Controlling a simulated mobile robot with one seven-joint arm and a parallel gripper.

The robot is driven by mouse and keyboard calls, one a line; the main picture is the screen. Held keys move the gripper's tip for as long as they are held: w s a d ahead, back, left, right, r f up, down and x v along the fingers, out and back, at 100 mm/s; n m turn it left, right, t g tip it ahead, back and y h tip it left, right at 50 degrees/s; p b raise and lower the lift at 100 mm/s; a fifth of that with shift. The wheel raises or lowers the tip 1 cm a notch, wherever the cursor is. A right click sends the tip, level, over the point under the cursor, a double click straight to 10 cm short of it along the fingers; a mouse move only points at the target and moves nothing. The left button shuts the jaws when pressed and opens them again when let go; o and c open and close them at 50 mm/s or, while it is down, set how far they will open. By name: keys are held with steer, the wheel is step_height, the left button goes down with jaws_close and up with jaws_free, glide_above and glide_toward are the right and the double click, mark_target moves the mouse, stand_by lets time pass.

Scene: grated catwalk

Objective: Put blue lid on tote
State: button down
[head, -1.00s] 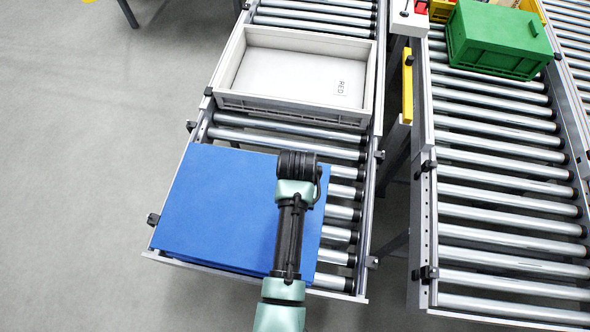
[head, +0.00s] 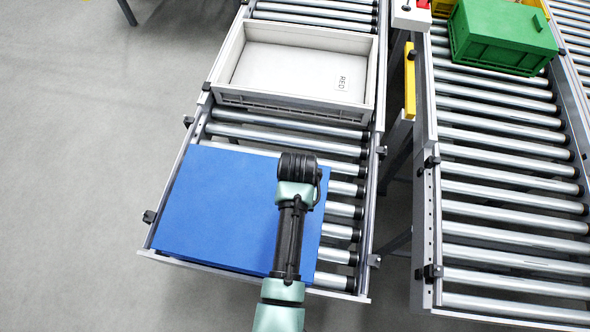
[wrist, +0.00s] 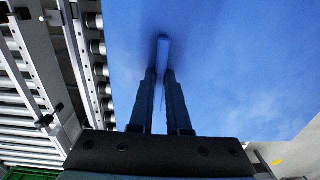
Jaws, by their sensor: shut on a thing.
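The blue lid (head: 215,205) is a flat square panel over the near end of the left roller conveyor. In the wrist view the lid (wrist: 235,75) fills most of the picture, and my gripper (wrist: 161,72) is shut on its small raised blue handle. In the head view my arm covers the lid's right part and hides the fingers. The tote (head: 231,97) is a pale open box with a white inside and a "RED" label, sitting farther up the same conveyor. Rollers show between the lid and the tote.
A second roller conveyor (head: 505,190) runs along the right, with a closed green crate (head: 503,35) at its far end. A yellow post (head: 409,80) and a white box with a red button (head: 411,15) stand between the conveyors. Grey floor (head: 80,150) is clear at left.

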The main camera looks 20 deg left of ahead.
steer(key=shift+f, duration=0.45)
steer(key=shift+f+b, duration=0.85)
steer(key=shift+f, duration=0.15)
